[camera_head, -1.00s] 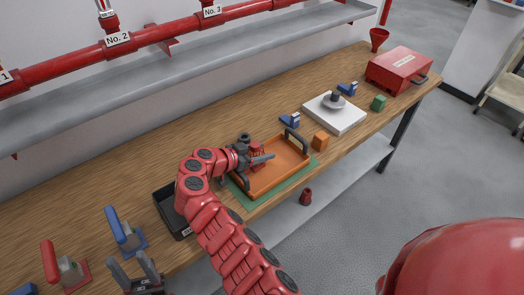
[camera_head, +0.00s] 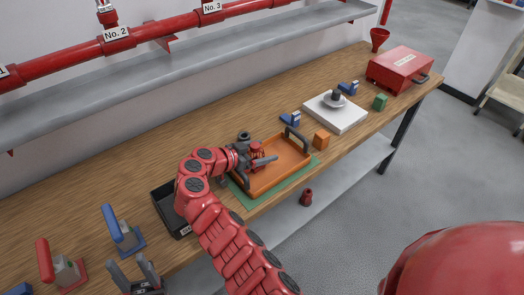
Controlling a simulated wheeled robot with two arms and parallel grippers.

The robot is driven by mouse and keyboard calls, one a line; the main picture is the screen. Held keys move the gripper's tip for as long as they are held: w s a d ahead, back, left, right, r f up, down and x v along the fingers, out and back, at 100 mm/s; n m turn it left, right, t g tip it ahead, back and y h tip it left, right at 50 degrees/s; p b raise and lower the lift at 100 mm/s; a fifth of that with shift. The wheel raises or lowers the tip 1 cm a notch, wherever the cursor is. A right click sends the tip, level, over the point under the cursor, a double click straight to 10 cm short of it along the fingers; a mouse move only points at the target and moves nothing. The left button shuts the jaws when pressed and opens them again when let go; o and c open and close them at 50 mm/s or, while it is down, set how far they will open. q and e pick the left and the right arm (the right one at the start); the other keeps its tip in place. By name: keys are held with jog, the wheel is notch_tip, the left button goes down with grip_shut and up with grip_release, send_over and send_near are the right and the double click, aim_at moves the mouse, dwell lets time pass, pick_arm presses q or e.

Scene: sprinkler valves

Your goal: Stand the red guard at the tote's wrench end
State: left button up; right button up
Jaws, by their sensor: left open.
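The orange tote (camera_head: 290,176) lies on a green mat (camera_head: 250,203) on the bench, with a dark handle at each end. A small red piece (camera_head: 257,150), which looks like the guard, is inside the tote at its left half, right beside my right gripper (camera_head: 264,161). My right gripper reaches over the tote's left end; its fingers partly cover the red piece, and whether they grip it is unclear. My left gripper (camera_head: 137,272) is open and empty at the bench's front edge, lower left. I cannot make out a wrench.
A black bin (camera_head: 166,212) stands left of the tote. Blue-handled (camera_head: 112,225) and red-handled (camera_head: 46,258) fixtures stand further left. An orange block (camera_head: 321,140), a white board (camera_head: 340,117) and a red case (camera_head: 398,68) are to the right. Bare bench lies behind the tote.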

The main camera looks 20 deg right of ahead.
aim_at(251, 152)
jog(key=shift+s+a+f, duration=0.1)
jog(key=shift+s+f, duration=0.1)
jog(key=shift+f, duration=0.3)
jog(key=shift+r+p, duration=0.55)
jog(key=shift+p, duration=0.35)
jog(key=shift+a, duration=0.15)
jog(key=b+v, duration=0.1)
jog(key=v, duration=0.5)
jog(key=shift+w+r, duration=0.15)
jog(key=shift+s+a+r+b, duration=0.2)
jog(key=shift+a+r+b, duration=0.1)
jog(key=shift+a+r, duration=0.15)
